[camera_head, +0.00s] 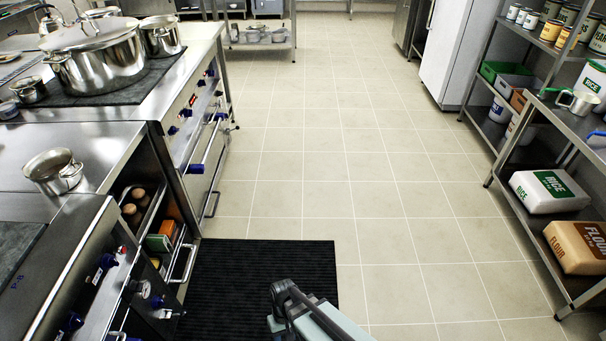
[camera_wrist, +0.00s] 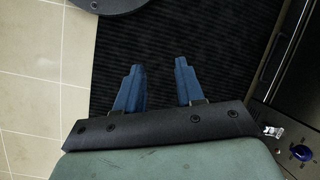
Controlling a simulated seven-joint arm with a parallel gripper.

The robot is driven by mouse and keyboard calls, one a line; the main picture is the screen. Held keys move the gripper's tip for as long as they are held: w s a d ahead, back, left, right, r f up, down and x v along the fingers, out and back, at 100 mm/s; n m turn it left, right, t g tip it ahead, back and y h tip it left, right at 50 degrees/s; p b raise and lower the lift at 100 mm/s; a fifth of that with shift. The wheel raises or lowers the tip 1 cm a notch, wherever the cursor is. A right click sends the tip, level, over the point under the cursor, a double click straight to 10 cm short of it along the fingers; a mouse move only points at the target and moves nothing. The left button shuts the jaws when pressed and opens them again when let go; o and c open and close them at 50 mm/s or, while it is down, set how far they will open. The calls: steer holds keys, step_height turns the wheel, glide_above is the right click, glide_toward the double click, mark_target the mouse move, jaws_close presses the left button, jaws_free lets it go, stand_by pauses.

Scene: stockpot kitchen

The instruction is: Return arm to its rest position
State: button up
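My gripper (camera_wrist: 158,80) shows in the wrist view with its two blue fingers apart and nothing between them. It points down over the black ribbed floor mat (camera_wrist: 215,35). In the head view only part of my arm shows at the bottom centre, above the mat (camera_head: 262,265); the fingers are not visible there.
A steel counter with a stove (camera_head: 170,85) and an open drawer (camera_head: 165,232) stands on the left. A large lidded stockpot (camera_head: 100,68) and a small pot (camera_head: 53,172) sit on top. Shelves with a rice bag (camera_head: 548,190) and flour bag (camera_head: 580,246) stand right. The tiled floor (camera_head: 345,150) between is clear.

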steer(key=s+d+f+m, duration=0.1)
steer(key=s+d, duration=0.2)
steer(key=d, duration=0.4)
steer(key=s+d+f+m+g, duration=0.1)
steer(key=s+d+m, duration=0.1)
steer(key=d, duration=0.6)
steer(key=s+d+f+m+g, duration=0.1)
steer(key=s+d+m, duration=0.1)
steer(key=s+d, duration=0.3)
steer(key=shift+d+f, duration=0.25)
steer(key=shift+d, duration=1.5)
